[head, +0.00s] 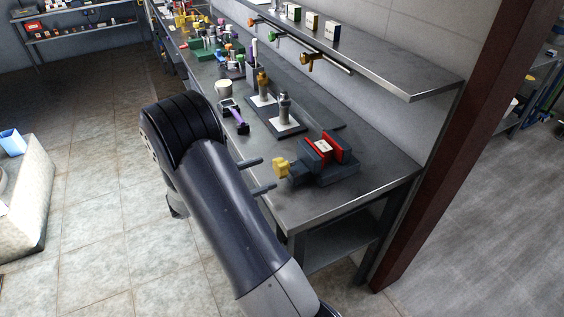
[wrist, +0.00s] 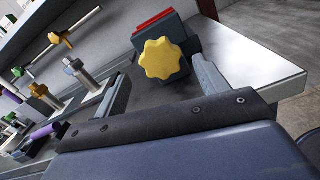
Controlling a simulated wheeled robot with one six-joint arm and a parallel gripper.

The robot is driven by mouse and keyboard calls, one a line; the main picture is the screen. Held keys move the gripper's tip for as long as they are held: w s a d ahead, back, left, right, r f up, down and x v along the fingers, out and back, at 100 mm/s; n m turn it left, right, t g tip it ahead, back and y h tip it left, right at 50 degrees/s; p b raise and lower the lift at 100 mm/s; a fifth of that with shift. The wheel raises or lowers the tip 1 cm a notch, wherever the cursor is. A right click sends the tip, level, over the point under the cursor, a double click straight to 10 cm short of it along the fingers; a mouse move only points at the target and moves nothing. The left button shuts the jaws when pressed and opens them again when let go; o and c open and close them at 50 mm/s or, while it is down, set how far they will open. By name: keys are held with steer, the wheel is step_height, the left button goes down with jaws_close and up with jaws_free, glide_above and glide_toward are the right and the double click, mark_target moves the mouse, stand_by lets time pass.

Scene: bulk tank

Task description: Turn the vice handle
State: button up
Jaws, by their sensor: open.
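The vice (head: 325,160) is dark with red jaws and sits near the right end of the metal bench. Its handle is a yellow star-shaped knob (head: 281,167) that faces my arm. In the wrist view the knob (wrist: 162,59) lies ahead between my two fingers, with the dark vice body (wrist: 181,36) behind it. My gripper (head: 262,175) is open and empty, its two fingers pointing at the knob from the left. The fingers also show in the wrist view (wrist: 164,85), one on each side of the knob. They appear apart from it.
Two upright metal fittings (head: 284,108) stand on dark plates behind the vice. A purple-handled tool (head: 238,117) and a white mug (head: 223,89) lie farther along the bench (head: 374,183). A wall shelf (head: 408,82) overhangs the back. Bare bench lies at the right end.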

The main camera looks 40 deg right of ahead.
mark_target(277, 171)
steer(key=p+x, duration=0.1)
steer(key=x, duration=0.7)
steer(key=c, duration=1)
steer(key=shift+o, duration=0.2)
steer(key=shift+f+m+b, duration=0.25)
steer(key=shift+m+b, duration=0.35)
steer(key=shift+b, duration=0.55)
steer(key=shift+r+m+b, duration=0.25)
steer(key=shift+m+b, duration=0.65)
steer(key=shift+m, duration=0.1)
steer(key=o, duration=0.9)
steer(key=shift+f, duration=0.1)
steer(key=shift+o, duration=0.3)
steer(key=shift+a, duration=0.1)
